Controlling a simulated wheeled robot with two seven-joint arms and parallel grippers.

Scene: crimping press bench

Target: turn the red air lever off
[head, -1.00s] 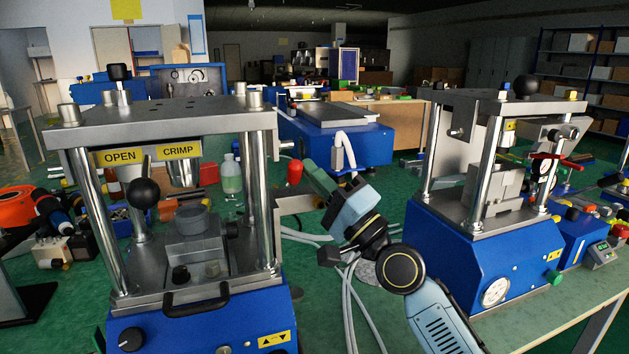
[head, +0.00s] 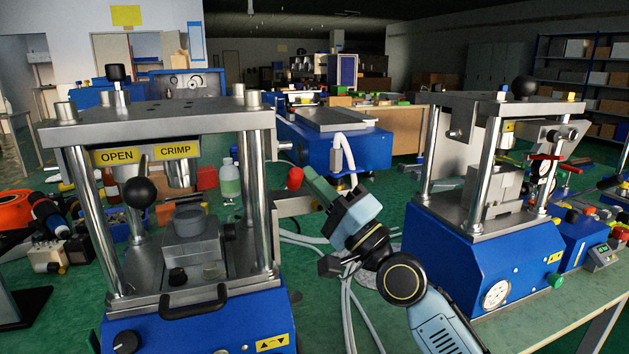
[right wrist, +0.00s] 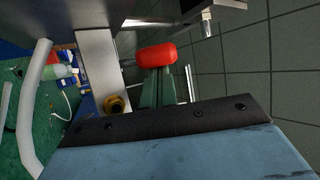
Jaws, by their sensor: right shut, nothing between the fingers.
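The red air lever's knob (head: 295,178) shows to the right of the left-hand press, beside a grey bracket. In the right wrist view the red knob (right wrist: 155,55) lies across the picture just beyond the fingertips, its thin stem to the left. My right gripper (head: 311,176) comes in from the lower right with its green fingers shut and empty. The fingertips (right wrist: 157,76) are right at the knob; I cannot tell whether they touch it. My left gripper is not in view.
The left-hand press (head: 160,115) with its OPEN and CRIMP labels stands close on the left. A second blue press (head: 480,265) stands to the right. Pale hoses (head: 352,300) run below my right gripper. A grey bracket (right wrist: 97,75) lies left of the fingers.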

